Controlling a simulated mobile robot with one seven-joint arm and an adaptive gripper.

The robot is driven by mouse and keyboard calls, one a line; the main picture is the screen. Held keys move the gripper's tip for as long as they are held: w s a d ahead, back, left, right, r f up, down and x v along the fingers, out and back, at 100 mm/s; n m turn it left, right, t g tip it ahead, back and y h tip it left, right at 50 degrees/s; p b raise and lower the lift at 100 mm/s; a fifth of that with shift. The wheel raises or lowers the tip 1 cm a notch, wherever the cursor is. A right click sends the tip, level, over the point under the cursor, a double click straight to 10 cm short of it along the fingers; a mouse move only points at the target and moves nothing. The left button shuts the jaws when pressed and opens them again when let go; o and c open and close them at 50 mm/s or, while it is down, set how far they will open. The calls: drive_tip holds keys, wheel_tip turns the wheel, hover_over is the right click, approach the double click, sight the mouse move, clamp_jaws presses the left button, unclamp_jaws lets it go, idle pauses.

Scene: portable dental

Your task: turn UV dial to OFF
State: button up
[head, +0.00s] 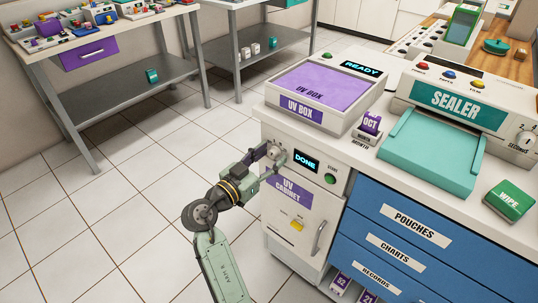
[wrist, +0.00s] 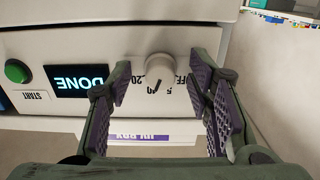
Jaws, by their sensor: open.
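The UV dial is a pale round knob (wrist: 159,70) on the front of the UV cabinet (head: 303,204). In the wrist view, which is upside down, a dark pointer mark shows on the knob, with printed labels partly hidden around it. My gripper (wrist: 160,95) is open, with a finger on each side of the knob and gaps between them. In the head view my gripper (head: 268,156) is at the cabinet's upper left, by the knob. The cabinet display (head: 306,161) reads DONE, and a green START button (head: 330,179) is beside it.
The UV box (head: 318,92) stands on the counter above, its display reading READY. The cabinet door handle (head: 319,238) sticks out below right. The sealer (head: 450,115) and blue drawers (head: 415,222) are to the right. Open tiled floor (head: 130,215) lies left.

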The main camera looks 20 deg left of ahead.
clamp_jaws()
idle(0.7)
